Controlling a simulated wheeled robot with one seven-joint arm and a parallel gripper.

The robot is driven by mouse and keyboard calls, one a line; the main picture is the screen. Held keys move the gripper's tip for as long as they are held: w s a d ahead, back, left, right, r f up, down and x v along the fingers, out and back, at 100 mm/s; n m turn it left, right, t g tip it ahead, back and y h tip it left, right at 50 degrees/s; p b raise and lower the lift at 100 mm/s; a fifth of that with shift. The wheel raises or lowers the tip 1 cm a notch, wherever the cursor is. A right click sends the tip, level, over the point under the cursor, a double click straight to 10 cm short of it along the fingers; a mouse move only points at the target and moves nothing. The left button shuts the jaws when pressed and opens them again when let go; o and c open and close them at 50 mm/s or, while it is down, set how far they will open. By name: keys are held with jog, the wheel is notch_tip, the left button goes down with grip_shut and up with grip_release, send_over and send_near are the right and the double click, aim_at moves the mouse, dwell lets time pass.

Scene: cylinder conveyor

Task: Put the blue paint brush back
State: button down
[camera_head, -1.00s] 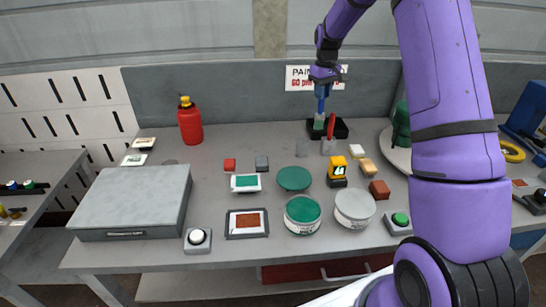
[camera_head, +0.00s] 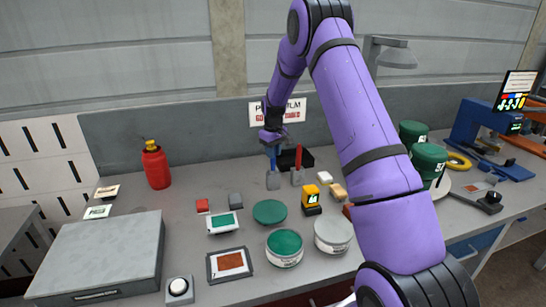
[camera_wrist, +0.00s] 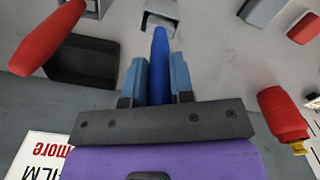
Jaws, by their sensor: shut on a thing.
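My gripper (camera_head: 271,144) is shut on the blue paint brush (camera_head: 273,162). In the wrist view the blue handle (camera_wrist: 160,62) stands between the two blue-grey fingers (camera_wrist: 158,84). In the head view the brush points down at a small grey holder (camera_head: 273,182); its green tip does not show. I cannot tell whether it is seated in the holder or just above it. A red brush (camera_head: 298,158) stands upright in a similar grey holder (camera_head: 297,178) to the right; its red handle also shows in the wrist view (camera_wrist: 45,38).
A black open tray (camera_head: 307,156) sits behind the holders. A red bottle (camera_head: 156,166) stands at the left. A green lid (camera_head: 270,212), paint cans (camera_head: 284,247) and a yellow device (camera_head: 311,197) are in front. The bench between the bottle and holders is mostly clear.

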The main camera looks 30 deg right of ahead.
jog(key=shift+f, duration=1.05)
jog(key=c, duration=1)
grip_release()
